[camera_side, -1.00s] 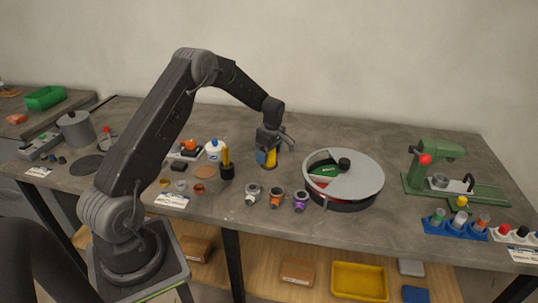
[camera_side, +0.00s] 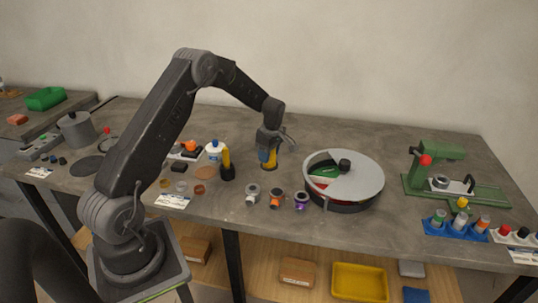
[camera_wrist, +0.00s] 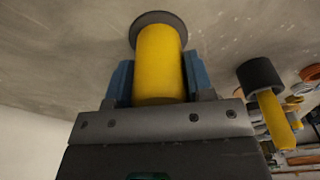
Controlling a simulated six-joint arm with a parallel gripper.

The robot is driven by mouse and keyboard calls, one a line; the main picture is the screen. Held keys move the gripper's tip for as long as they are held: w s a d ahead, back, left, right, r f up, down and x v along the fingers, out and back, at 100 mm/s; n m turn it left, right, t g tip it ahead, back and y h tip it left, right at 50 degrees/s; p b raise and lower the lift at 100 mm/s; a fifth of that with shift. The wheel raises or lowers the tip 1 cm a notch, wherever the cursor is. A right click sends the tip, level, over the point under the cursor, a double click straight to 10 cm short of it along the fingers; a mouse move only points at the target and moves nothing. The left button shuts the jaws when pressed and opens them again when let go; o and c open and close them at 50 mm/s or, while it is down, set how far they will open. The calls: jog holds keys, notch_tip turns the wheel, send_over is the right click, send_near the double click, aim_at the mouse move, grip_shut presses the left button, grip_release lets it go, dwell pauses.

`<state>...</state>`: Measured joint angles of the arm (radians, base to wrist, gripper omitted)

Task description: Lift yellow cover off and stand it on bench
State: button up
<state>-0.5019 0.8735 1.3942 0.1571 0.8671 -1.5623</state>
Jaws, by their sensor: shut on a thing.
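The yellow cover (camera_wrist: 160,65) is a smooth upright cylinder between my gripper's (camera_wrist: 158,80) two blue pads in the wrist view. A dark grey round flange or base shows at its far end, against the bench. In the side view, my gripper (camera_side: 268,155) points down and is shut on the cover (camera_side: 271,162), whose lower end is at or just above the bench top; I cannot tell whether it touches. A second yellow piece (camera_side: 226,157) stands in a black base (camera_side: 227,173) to the left, also in the wrist view (camera_wrist: 275,120).
Three small fittings (camera_side: 276,198) stand in front. A round grey-lidded pan (camera_side: 368,180) is to the right, then a green press (camera_side: 435,165) and a blue rack (camera_side: 455,228). A white bottle (camera_side: 214,150) and small discs are left. Bench behind my gripper is clear.

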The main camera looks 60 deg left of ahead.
notch_tip(320, 180, up, 17)
jog(key=shift+r, duration=0.15)
dwell(1.1)
jog(key=shift+s+d+f+m+t, duration=0.25)
jog(key=shift+d+f+m, duration=0.75)
jog(key=shift+d+f, duration=1.25)
jog(key=shift+s+d+f+m, duration=0.3)
jog(key=shift+d+f+m, duration=0.8)
jog(key=shift+f, duration=2.25)
jog(key=shift+s+d+f+m+t, duration=0.25)
jog(key=shift+d+f+m, duration=0.65)
jog(key=shift+d+f, duration=1.4)
jog(key=shift+a+f, duration=0.3)
jog(key=shift+f, duration=0.2)
jog(key=shift+a+f, duration=0.25)
jog(key=shift+f, duration=0.25)
jog(key=o, duration=1.1)
jog(key=shift+o, duration=0.2)
